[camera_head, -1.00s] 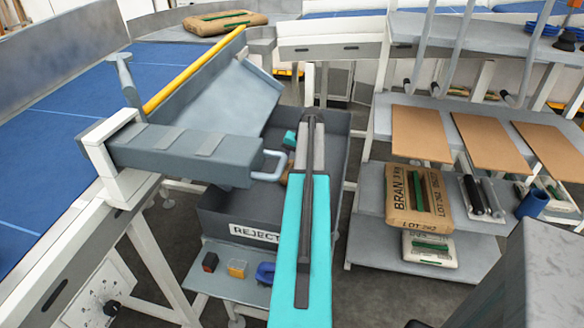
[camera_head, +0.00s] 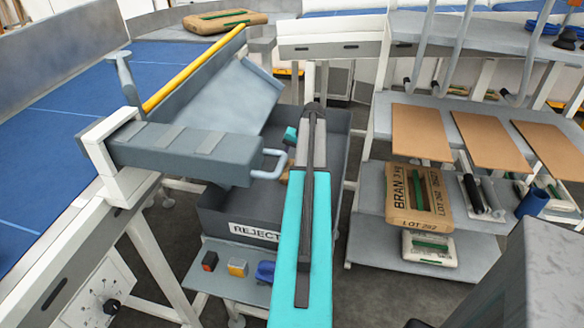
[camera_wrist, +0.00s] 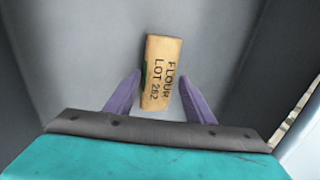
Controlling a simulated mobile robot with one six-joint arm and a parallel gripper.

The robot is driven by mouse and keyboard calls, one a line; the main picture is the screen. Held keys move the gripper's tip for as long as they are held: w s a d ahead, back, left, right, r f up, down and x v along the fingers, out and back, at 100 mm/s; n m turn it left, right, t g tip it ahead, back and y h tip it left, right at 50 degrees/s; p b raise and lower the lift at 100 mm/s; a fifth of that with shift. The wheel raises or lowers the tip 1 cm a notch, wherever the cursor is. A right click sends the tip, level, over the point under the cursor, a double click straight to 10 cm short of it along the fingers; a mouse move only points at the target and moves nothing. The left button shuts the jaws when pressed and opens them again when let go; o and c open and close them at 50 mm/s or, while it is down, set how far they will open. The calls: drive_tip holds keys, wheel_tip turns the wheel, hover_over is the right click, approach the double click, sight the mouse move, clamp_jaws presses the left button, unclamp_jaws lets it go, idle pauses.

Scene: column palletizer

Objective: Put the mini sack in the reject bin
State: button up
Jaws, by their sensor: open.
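My gripper (camera_wrist: 161,76) is open, with one purple finger on each side of the sack. Small gaps show between the fingers and the sack. The dark reject bin (camera_head: 215,213) carries a REJECT label in the head view. My arm reaches over it and hides most of its inside, including my fingers.
A grey chute (camera_head: 235,98) with a yellow rail slopes beside the bin. A grey arm with a loop handle (camera_head: 270,165) juts over the bin's left side. Small coloured blocks (camera_head: 238,267) sit on a low shelf in front. A bran sack (camera_head: 418,200) lies on the right rack.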

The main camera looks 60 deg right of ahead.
drive_tip(key=b+v, duration=0.1)
drive_tip(key=v, duration=0.9)
drive_tip(key=shift+s+r, duration=0.15)
drive_tip(key=shift+r, duration=0.25)
idle(0.4)
wheel_tip(320, 180, up, 10)
drive_tip(key=p, duration=0.9)
drive_tip(key=shift+p, duration=0.3)
